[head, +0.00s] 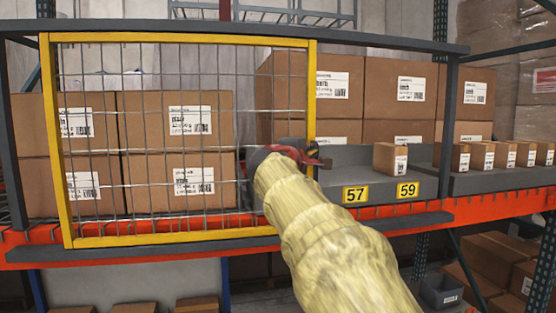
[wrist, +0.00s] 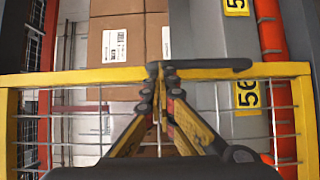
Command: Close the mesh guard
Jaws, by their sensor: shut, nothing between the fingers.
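The mesh guard (head: 180,238) is a yellow frame with wire mesh, standing upright in front of the left part of the shelf bay. The right part of the bay is uncovered. My gripper (head: 318,160) is at the guard's right upright bar, about halfway up or a little lower. In the wrist view the guard's yellow bar (wrist: 90,77) crosses the picture, with a dark handle (wrist: 215,65) on it. My gripper (wrist: 162,70) is shut with nothing in it, its fingertips at this bar beside the handle. I cannot tell whether they touch. My forearm hides the lower right corner.
Stacked cartons (head: 190,120) stand behind the mesh, and more cartons (head: 400,90) fill the uncovered right part. A small carton (head: 390,158) sits on a grey ledge above yellow tags 57 and 59 (head: 407,191). An orange beam (head: 480,207) runs below. A dark post (head: 447,95) ends the bay.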

